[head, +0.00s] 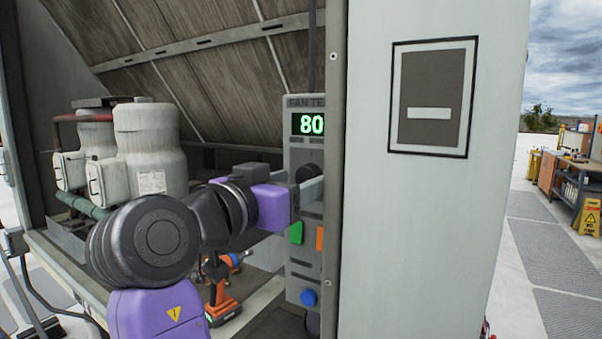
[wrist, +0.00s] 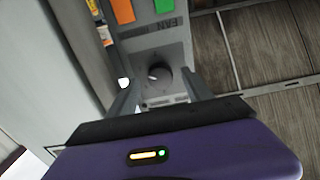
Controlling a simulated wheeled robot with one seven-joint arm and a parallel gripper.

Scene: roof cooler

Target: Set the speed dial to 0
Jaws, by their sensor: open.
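The grey control panel (head: 300,265) stands just left of the pale upright wall and has a green display (head: 309,124) that reads 80. Its dark round speed dial (wrist: 160,77) shows a pale pointer mark in the wrist view, pointing to the left. My gripper (head: 311,188) is at the panel, level with the dial. In the wrist view my two fingers stand apart, one on each side of the dial, with gaps showing; I cannot tell whether either touches it. In the head view the dial is partly hidden behind my gripper.
Below the dial are a green button (head: 296,232), an orange button (head: 320,237) and a blue knob (head: 308,297). The pale wall (head: 430,230) lies close on the right. White tanks (head: 150,145) stand at left. An orange drill (head: 222,300) stands below my arm.

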